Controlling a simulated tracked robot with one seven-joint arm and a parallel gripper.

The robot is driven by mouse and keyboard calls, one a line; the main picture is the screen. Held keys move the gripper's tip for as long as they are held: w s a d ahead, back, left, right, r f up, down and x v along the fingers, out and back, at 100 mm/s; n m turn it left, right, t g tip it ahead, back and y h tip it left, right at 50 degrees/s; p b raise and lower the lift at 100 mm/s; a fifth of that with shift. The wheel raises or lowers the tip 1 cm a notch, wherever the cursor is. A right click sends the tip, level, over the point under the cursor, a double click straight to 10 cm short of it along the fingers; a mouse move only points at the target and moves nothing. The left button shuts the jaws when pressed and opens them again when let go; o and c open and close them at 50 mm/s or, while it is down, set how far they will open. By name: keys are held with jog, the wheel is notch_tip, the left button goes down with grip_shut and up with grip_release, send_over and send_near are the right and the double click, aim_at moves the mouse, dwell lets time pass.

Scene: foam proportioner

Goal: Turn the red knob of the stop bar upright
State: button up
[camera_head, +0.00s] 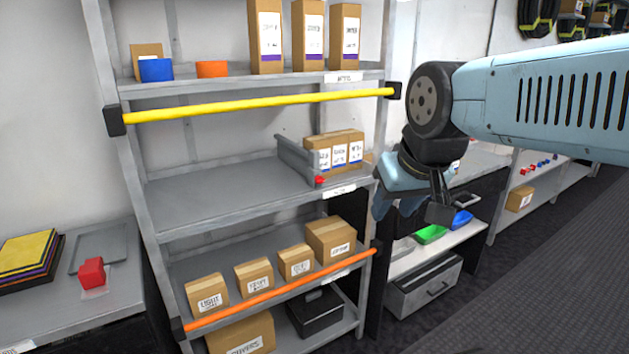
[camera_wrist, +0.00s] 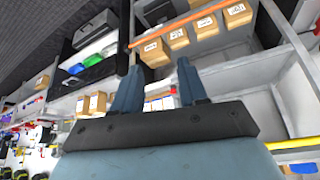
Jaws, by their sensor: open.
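The stop bar (camera_head: 296,160) is a grey bar lying front to back on the middle shelf, left of several small boxes. Its red knob (camera_head: 319,180) is at the front end, near the shelf edge. The knob is too small to tell which way it is turned. My gripper (camera_head: 397,207) hangs to the right of the knob, in front of the rack's right post, apart from the knob. In the wrist view my gripper (camera_wrist: 159,66) shows two dark blue fingers spread apart with nothing between them.
A yellow bar (camera_head: 260,105) crosses the rack above the middle shelf. An orange bar (camera_head: 285,287) crosses below, in front of several boxes. A side table with a red block (camera_head: 91,272) is at left.

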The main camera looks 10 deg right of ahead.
jog(key=o, duration=0.3)
jog(key=shift+w+d, duration=0.15)
jog(key=shift+w, duration=0.35)
jog(key=w+d+t, duration=0.1)
jog(key=w, duration=0.3)
jog(key=w+d+f+t, duration=0.1)
jog(key=w, duration=0.4)
jog(key=w+d+f+t+h, duration=0.1)
jog(key=w, duration=0.3)
jog(key=shift+w+d+f, duration=0.1)
jog(key=shift+w+d, duration=0.15)
jog(key=shift+d, duration=0.15)
jog(key=n+t+y, duration=0.4)
jog(key=t+y, duration=0.3)
jog(key=t, duration=0.1)
send_near(322, 181)
jog(key=shift+t, duration=0.3)
jog(key=x, duration=0.8)
jog(key=shift+a+f, duration=0.2)
jog(key=shift+f, duration=0.05)
